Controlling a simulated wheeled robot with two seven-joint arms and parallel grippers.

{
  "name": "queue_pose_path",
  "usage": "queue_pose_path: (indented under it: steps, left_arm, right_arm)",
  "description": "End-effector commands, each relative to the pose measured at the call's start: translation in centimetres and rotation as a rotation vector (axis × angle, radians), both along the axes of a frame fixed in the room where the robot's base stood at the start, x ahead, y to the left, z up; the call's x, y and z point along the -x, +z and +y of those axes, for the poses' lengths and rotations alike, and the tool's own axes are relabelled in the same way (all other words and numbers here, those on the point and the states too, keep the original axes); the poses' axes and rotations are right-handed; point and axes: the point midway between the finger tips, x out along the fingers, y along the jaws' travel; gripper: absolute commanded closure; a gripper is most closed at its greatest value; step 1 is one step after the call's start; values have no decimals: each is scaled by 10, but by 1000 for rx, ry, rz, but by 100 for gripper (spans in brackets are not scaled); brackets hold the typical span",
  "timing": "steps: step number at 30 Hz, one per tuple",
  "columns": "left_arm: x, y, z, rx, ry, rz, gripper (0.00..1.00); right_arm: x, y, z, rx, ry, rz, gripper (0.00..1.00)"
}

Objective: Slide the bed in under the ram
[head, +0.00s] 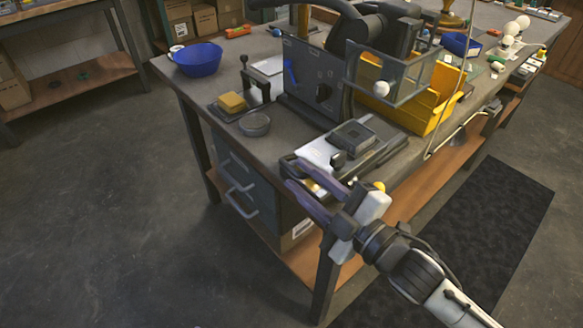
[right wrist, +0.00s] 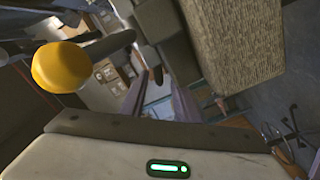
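The bed (head: 318,152) is a flat silver plate on a dark slide at the table's near corner. It carries a dark square block (head: 352,136) and a small black knob (head: 338,159). It sticks out in front of the grey press (head: 318,88). The ram's lower end is hidden behind the press body and the clear guard (head: 400,82), which has a white knob (head: 381,90). My right gripper (head: 287,172) is at the bed's near left end, fingers apart and empty. I cannot tell whether it touches the bed. My left gripper is out of view.
A yellow sponge (head: 232,101) and a round grey tin (head: 255,124) lie left of the bed. A blue bowl (head: 196,60) stands at the far left corner. Drawers (head: 238,185) hang under the table.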

Motion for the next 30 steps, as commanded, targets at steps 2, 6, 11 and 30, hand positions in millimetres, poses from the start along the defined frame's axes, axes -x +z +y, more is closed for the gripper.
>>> queue_pose_path:
  steps: [2,6,11,30]
  left_arm:
    - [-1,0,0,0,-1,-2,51]
    - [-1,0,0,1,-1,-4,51]
    - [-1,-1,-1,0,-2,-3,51]
    - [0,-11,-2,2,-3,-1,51]
  right_arm:
    - [15,-2,-10,3,1,4,71]
    - [33,-2,-23,2,-1,3,71]
    - [44,-1,-31,1,0,1,71]
    - [55,-31,-7,-164,14,187,71]
